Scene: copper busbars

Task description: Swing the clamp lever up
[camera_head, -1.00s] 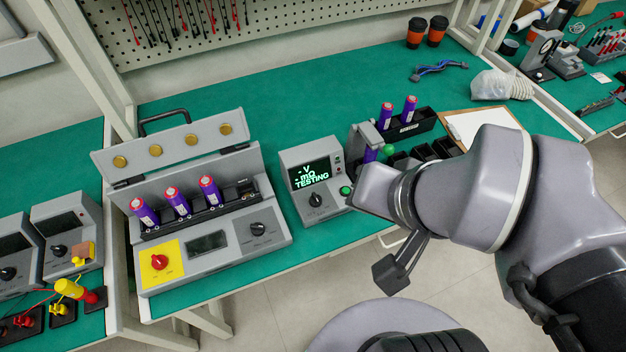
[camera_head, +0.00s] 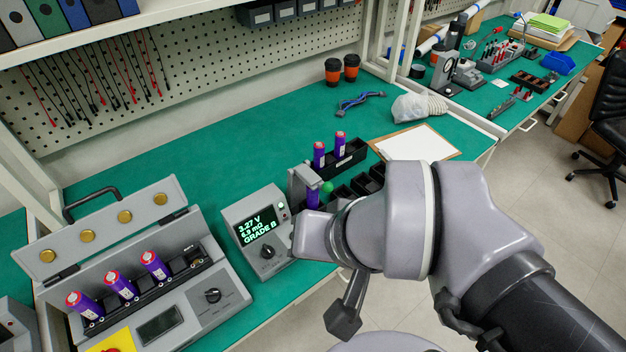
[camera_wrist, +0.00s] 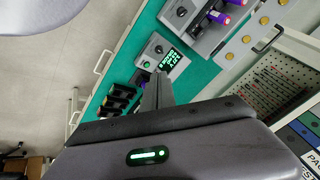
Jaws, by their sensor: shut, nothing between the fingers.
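The tester (camera_head: 258,230) has a lit screen reading 3.27 V, 6.9 mΩ, GRADE B. Beside it on the right is a grey upright clamp (camera_head: 301,184) with a purple cell (camera_head: 312,198) in front. A green ball (camera_head: 327,187) just right of the cell looks like the lever's knob; the lever's shaft and angle are not clear. In the wrist view my gripper (camera_wrist: 158,78) is shut and empty, its fingers pointing toward the tester (camera_wrist: 163,57) and covering part of the clamp area. In the head view my wrist hides the fingers; I cannot tell whether they touch the lever.
A grey case with an open lid (camera_head: 150,285) holds several purple cells at the left. Black bins (camera_head: 370,180) and a rack with two cells (camera_head: 340,158) stand right of the clamp. A clipboard (camera_head: 415,143) lies beyond. The green bench behind the tester is clear.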

